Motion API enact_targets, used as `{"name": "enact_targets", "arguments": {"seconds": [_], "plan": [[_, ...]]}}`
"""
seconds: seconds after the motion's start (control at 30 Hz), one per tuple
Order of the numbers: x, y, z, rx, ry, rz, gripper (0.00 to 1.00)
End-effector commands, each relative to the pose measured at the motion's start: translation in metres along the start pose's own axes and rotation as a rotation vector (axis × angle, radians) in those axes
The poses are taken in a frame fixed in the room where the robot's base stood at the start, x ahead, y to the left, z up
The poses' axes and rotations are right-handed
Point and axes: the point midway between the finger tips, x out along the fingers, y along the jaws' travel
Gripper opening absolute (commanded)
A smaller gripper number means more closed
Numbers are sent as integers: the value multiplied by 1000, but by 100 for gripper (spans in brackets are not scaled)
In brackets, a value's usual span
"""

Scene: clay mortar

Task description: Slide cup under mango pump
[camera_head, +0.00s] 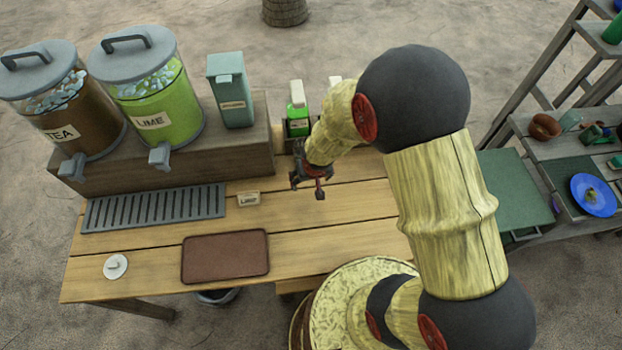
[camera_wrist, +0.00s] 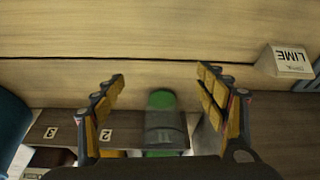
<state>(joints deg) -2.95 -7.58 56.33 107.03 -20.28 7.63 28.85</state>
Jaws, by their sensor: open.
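My gripper (camera_head: 307,188) hangs low over the wooden table, with its fingers apart; the wrist view also shows it open (camera_wrist: 160,78). Between and beyond the fingers in the wrist view is a small cylinder (camera_wrist: 164,120) with a green round end and a grey, see-through-looking side; I cannot tell whether it is the cup. It does not appear gripped. In the head view a green bottle with a white top (camera_head: 298,112) stands behind the gripper. Another white top (camera_head: 335,80) shows partly behind my arm. I cannot pick out the mango pump; my arm hides that area.
Tea (camera_head: 70,115) and lime (camera_head: 155,95) dispensers and a teal canister (camera_head: 232,90) stand on a raised wooden ledge. A slotted drip tray (camera_head: 155,208), a LIME card (camera_head: 248,199), a brown mat (camera_head: 225,258) and a white disc (camera_head: 116,266) lie on the table. Shelves stand right.

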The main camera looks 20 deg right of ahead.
Motion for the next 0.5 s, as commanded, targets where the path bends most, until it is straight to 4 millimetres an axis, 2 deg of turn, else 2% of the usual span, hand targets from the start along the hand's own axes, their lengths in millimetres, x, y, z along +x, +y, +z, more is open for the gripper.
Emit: {"name": "enact_targets", "arguments": {"seconds": [0.27, 0.5], "plan": [[1, 0, -4, -1, -1, 1, 72], [9, 0, -29, 0, -1, 1, 72]]}}
